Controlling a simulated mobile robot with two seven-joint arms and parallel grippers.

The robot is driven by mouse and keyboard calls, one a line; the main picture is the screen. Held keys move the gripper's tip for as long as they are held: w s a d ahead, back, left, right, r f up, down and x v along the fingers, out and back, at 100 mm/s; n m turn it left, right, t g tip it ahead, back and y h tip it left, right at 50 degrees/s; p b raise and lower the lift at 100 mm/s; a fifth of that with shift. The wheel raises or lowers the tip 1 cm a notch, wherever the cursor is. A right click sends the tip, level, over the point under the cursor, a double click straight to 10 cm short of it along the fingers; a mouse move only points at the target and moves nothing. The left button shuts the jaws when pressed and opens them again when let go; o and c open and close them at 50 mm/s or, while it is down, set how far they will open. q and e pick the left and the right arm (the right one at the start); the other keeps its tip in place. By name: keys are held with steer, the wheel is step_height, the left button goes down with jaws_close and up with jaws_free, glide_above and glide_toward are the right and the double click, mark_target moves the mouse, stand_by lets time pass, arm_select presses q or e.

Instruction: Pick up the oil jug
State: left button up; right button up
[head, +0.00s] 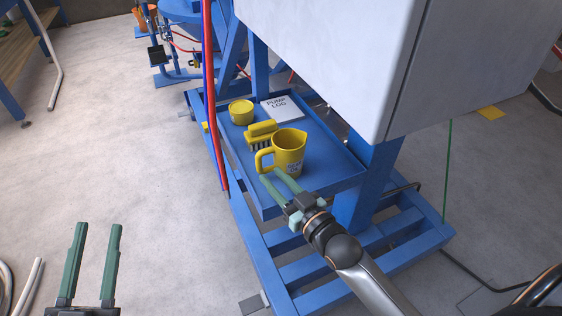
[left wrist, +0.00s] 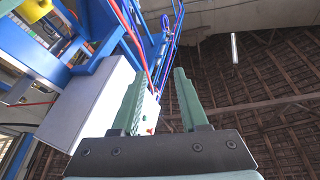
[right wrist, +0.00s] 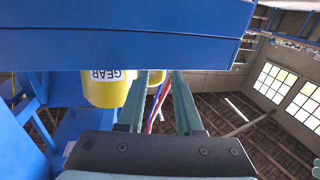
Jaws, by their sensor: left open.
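The oil jug is a yellow jug (head: 291,150) with a spout, a handle on its left side and a printed label; it stands upright on the blue tray (head: 325,180). My right gripper (head: 273,176) is open at the near side of the jug, its fingertips just below the handle. The jug shows upside down in the right wrist view (right wrist: 108,90), its label reading "GEAR", beside the left finger. Contact cannot be told. My left gripper (head: 98,228) is open and empty over the floor, far left of the jug; its fingers also show apart in the left wrist view (left wrist: 158,95).
On the tray behind the jug are a yellow-backed brush (head: 262,130), a yellow round container (head: 241,112) and a "PUMP LOG" booklet (head: 282,107). A large grey cabinet (head: 325,50) overhangs the tray's right side. A red and blue pole (head: 209,80) rises at its left.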

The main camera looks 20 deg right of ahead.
mark_target(261, 164)
steer(key=shift+x, duration=0.8)
steer(key=b+x, duration=0.1)
steer(key=x, duration=0.3)
steer(key=shift+w+a+r+b, duration=0.15)
steer(key=shift+w+a+b, duration=0.15)
steer(key=shift+b, duration=0.05)
arm_select(q)
steer(key=s+d+r+m+t+h, duration=0.1)
steer(key=s+r+m+h, duration=0.3)
steer(key=r, duration=0.4)
steer(key=shift+s+r+m+t+h, duration=0.25)
steer(key=shift+s+m+h, duration=0.2)
steer(key=shift+h, duration=0.55)
arm_select(e)
jaws_close()
arm_select(q)
steer(key=shift+f, duration=0.1)
arm_select(e)
steer(key=shift+r, duration=0.15)
